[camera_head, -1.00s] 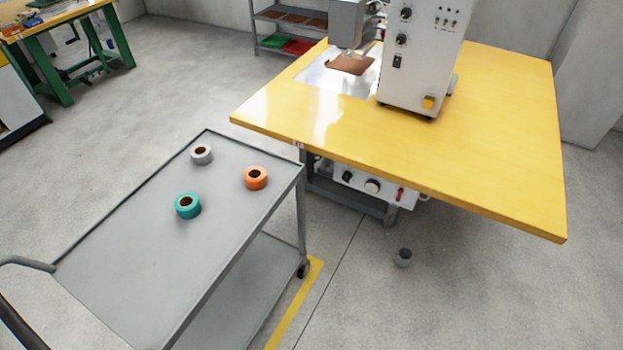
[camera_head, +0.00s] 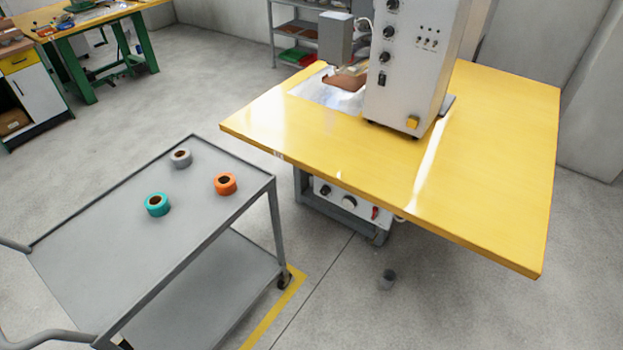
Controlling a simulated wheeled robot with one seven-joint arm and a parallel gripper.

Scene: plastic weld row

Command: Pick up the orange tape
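The orange tape (camera_head: 225,184) is a small roll with a dark centre. It lies flat on the top of the grey cart (camera_head: 112,250), near the cart's right edge, close to its far right corner. A teal tape roll (camera_head: 157,204) lies to its left and a little nearer. A grey tape roll (camera_head: 181,158) lies farther back and to its left. The three rolls stand apart from one another. My gripper is not in view.
A yellow table (camera_head: 480,175) with a tall white machine (camera_head: 408,75) stands right of the cart. A green-legged bench (camera_head: 140,45) stands far left. Floor between is open.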

